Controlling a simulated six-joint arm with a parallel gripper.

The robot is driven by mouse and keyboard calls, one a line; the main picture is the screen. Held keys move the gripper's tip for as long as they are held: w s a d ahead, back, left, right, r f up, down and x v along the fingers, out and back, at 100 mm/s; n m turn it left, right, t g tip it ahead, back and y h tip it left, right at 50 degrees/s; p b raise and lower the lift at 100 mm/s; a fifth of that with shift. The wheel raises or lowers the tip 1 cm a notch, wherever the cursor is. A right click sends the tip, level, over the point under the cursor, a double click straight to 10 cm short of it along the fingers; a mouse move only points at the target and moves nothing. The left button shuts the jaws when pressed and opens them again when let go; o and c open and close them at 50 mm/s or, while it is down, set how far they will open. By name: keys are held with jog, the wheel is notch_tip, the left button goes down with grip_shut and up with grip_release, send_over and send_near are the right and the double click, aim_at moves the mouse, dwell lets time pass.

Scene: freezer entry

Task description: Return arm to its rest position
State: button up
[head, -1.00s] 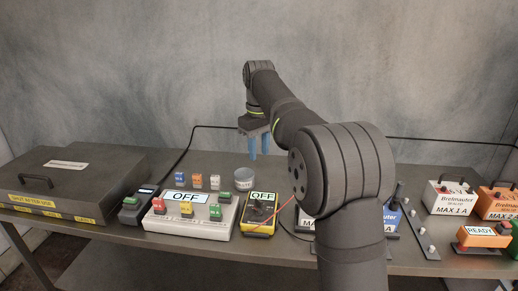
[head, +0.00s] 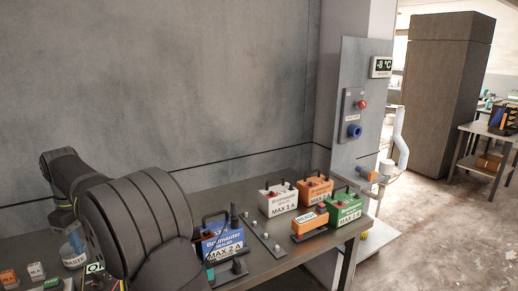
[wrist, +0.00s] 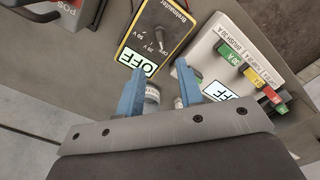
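My arm fills the lower left of the head view. The blue fingertips of my gripper (head: 76,242) show partly at the left edge of the arm, above a jar marked WASTE (head: 73,260). In the wrist view, the two blue fingers of my gripper (wrist: 160,75) stand apart with nothing held between them. They hang over the bench, with a yellow meter reading OFF (wrist: 156,35) and a white box with coloured plugs (wrist: 240,60) beyond them. Part of the jar shows between the fingers; whether they touch it is not clear.
On the bench (head: 290,262) stand a blue MAX 2 A box (head: 223,242), white (head: 282,201), orange (head: 314,190) and green (head: 343,211) boxes, and an orange READY box (head: 309,224). A wall panel shows -8 °C (head: 381,67). Open floor (head: 440,235) lies right of the bench.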

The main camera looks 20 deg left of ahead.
aim_at(96, 273)
notch_tip(96, 273, down, 10)
jog(key=shift+f, duration=0.25)
jog(key=shift+r, duration=0.1)
notch_tip(96, 273, up, 17)
notch_tip(96, 273, down, 17)
jog(key=shift+f, duration=0.1)
jog(key=m, duration=0.4)
jog(key=shift+m, duration=0.4)
jog(key=m, duration=0.3)
jog(key=shift+m, duration=0.4)
jog(key=m, duration=0.4)
jog(key=shift+m, duration=0.4)
jog(key=m, duration=0.4)
